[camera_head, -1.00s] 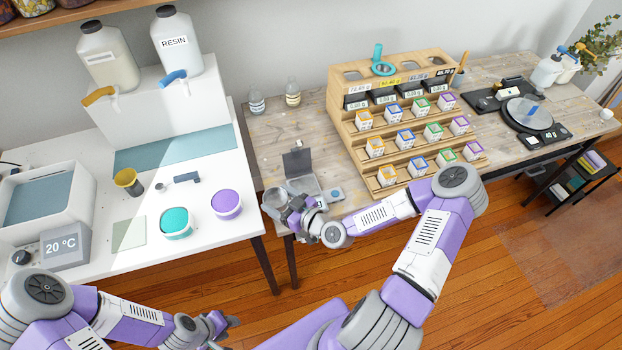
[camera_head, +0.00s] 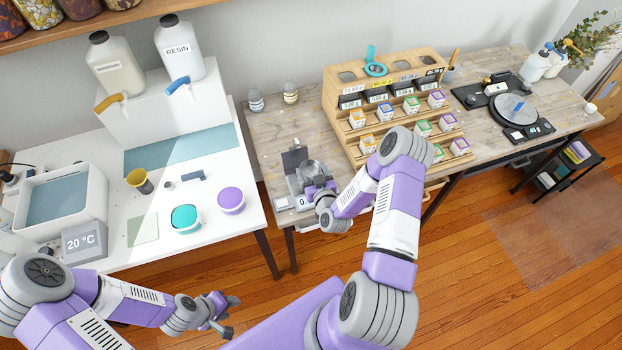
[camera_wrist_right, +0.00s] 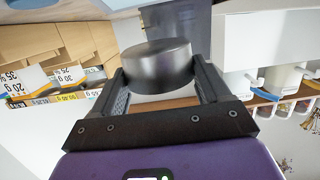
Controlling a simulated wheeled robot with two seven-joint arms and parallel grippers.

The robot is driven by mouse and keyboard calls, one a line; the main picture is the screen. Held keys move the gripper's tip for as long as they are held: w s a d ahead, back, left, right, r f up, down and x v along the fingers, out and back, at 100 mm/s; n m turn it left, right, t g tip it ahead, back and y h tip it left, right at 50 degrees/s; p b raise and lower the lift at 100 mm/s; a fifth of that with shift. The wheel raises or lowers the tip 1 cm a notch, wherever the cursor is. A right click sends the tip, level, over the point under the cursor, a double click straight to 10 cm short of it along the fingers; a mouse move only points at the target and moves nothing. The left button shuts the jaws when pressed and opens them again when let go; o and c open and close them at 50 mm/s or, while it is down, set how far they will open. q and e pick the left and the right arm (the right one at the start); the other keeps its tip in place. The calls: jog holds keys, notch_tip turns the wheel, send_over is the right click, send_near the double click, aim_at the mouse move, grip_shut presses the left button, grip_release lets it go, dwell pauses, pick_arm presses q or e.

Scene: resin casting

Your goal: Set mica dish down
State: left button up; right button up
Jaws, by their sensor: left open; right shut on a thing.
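The mica dish, a round grey metallic dish, shows in the right wrist view (camera_wrist_right: 158,68), between the two dark fingers of my right gripper (camera_wrist_right: 160,85). I cannot tell whether the dish touches the scale pan. My left gripper (camera_head: 225,317) is open and empty, low in front of the white table.
A wooden rack (camera_head: 352,110) with several small labelled boxes stands just right of the right gripper. Two small bottles (camera_head: 290,92) stand behind the scale. The white table (camera_head: 220,260) at left holds a teal cup (camera_head: 185,218) and a purple cup (camera_head: 231,201).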

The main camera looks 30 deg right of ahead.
jog(key=shift+f, duration=1.85)
jog(key=shift+b, duration=0.3)
jog(key=shift+f, duration=0.2)
jog(key=o, duration=1)
jog(key=shift+r, duration=0.1)
jog(key=shift+s+r, duration=0.15)
jog(key=v, duration=1.1)
jog(key=shift+s+a, duration=0.15)
jog(key=shift+s, duration=0.2)
